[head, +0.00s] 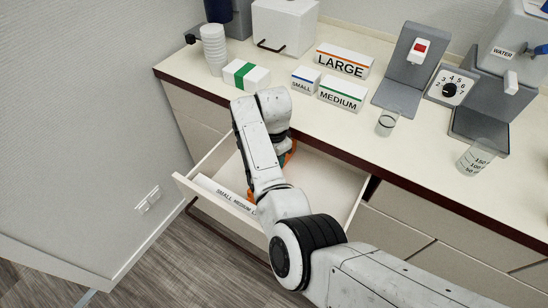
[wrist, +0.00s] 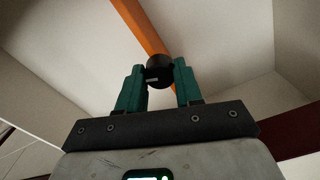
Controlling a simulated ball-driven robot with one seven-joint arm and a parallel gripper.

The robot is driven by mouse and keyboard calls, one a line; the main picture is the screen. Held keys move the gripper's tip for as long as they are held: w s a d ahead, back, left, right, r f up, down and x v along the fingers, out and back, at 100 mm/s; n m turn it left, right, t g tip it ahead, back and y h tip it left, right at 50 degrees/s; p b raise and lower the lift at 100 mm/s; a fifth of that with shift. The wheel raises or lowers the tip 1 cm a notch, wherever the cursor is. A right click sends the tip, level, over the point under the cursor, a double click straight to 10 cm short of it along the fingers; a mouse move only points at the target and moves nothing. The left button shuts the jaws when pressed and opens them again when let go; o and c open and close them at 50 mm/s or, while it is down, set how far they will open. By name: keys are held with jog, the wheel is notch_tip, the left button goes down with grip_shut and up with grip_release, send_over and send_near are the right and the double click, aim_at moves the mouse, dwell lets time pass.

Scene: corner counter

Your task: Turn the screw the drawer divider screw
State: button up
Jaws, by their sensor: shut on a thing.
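The open drawer (head: 336,182) juts out under the counter, with a strip along its front printed with "SMALL MEDIUM L" and the rest hidden by my arm. An orange divider (head: 291,153) shows in it, mostly covered by my arm. In the wrist view the orange divider (wrist: 143,27) runs up from a round black screw knob (wrist: 160,72). My gripper (wrist: 159,80) has green fingers on both sides of the knob and is shut on it.
On the counter (head: 300,118) stand boxes marked LARGE (head: 341,64), SMALL (head: 305,82) and MEDIUM (head: 341,94). A green-striped white box (head: 246,75), stacked cups (head: 214,48) and clear cups (head: 387,122) are there too.

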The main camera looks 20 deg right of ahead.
jog(key=o, duration=1)
jog(key=shift+o, duration=0.2)
notch_tip(320, 180, up, 11)
